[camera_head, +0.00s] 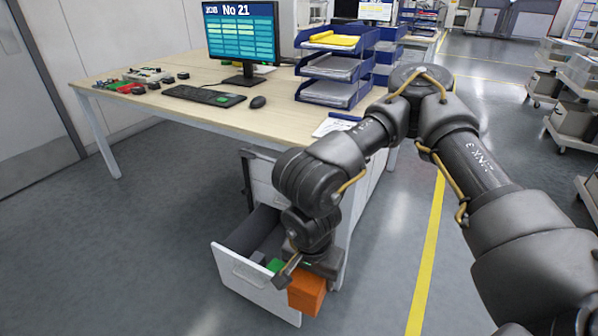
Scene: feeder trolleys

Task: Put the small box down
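The small box is an orange block (307,294) at the bottom middle of the head view. My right gripper (304,274) comes down over it from above, with one finger visible along the box's left side; the far finger is hidden. The gripper appears shut on the box. The box overlaps the front right end of an open white drawer (242,277); I see no clear support under it. My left gripper is not in view.
A green item (275,265) lies in the drawer. The desk (180,107) above holds a monitor (242,36), keyboard (204,96), mouse (258,102) and blue paper trays (337,66). Grey floor is clear at left; trolleys (575,120) stand at far right.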

